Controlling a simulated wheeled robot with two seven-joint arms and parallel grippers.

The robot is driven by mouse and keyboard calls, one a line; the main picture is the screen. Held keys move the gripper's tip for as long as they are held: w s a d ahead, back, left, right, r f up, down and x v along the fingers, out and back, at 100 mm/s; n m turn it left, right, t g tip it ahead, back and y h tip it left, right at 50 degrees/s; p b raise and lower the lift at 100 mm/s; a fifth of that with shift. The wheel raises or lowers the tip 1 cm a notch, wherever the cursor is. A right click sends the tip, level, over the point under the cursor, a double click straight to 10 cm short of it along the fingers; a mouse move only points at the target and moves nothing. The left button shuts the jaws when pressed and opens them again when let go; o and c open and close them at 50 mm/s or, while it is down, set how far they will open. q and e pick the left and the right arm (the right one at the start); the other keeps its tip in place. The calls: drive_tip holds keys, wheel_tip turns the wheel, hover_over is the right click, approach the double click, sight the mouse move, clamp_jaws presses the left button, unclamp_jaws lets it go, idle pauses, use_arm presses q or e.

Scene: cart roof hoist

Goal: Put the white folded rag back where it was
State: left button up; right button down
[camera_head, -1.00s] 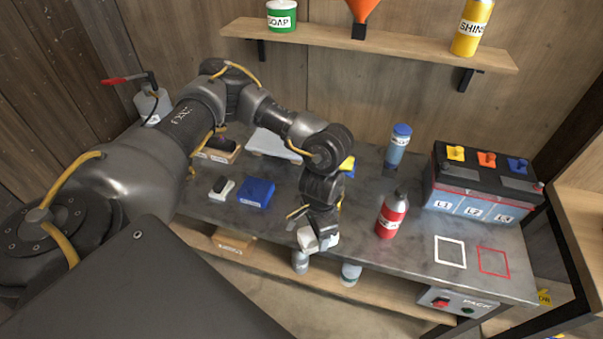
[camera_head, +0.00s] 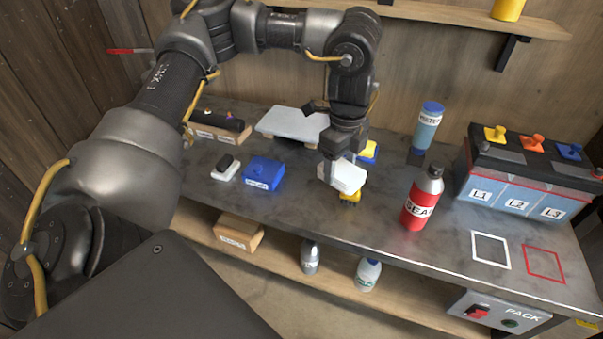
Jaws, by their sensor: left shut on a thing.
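The white folded rag (camera_head: 346,177) is held at the jaws of my left gripper (camera_head: 341,158), over the middle of the grey bench top (camera_head: 300,218). The gripper points down and is shut on the rag. Whether the rag touches the bench is hard to tell. A yellow and black item (camera_head: 350,198) shows just below and in front of the rag, partly covered by it. My right gripper is not in view.
A blue block (camera_head: 263,172) and a white block with a black top (camera_head: 226,168) lie left of the rag. A red bottle (camera_head: 422,200) stands to its right, a blue-capped bottle (camera_head: 427,127) behind. A pale flat slab (camera_head: 292,125) lies at the back. White (camera_head: 490,266) and red outlines mark the right.

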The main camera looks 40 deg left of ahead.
use_arm(q)
drive_tip(key=a+f, duration=0.2)
drive_tip(key=a, duration=0.1)
drive_tip(key=a+f, duration=0.3)
drive_tip(key=a, duration=0.1)
drive_tip(key=w+a+f, duration=0.1)
drive_tip(key=a+f, duration=0.2)
drive_tip(key=a, duration=0.1)
drive_tip(key=shift+w+a, duration=0.1)
drive_tip(key=shift+a, duration=0.15)
drive_tip(key=shift+a+f, duration=0.2)
drive_tip(key=shift+f, duration=0.05)
drive_tip(key=f, duration=0.1)
drive_tip(key=f+b, duration=0.1)
drive_tip(key=f, duration=0.1)
drive_tip(key=shift+a+f, duration=0.2)
drive_tip(key=shift+a, duration=0.2)
drive_tip(key=shift+f, duration=0.3)
drive_tip(key=o, duration=0.5)
drive_tip(key=shift+f, duration=0.15)
drive_tip(key=o, duration=0.5)
drive_tip(key=shift+c, duration=0.2)
drive_tip(key=shift+r, duration=0.2)
wheel_tip(320, 180, up, 12)
drive_tip(key=p, duration=0.2)
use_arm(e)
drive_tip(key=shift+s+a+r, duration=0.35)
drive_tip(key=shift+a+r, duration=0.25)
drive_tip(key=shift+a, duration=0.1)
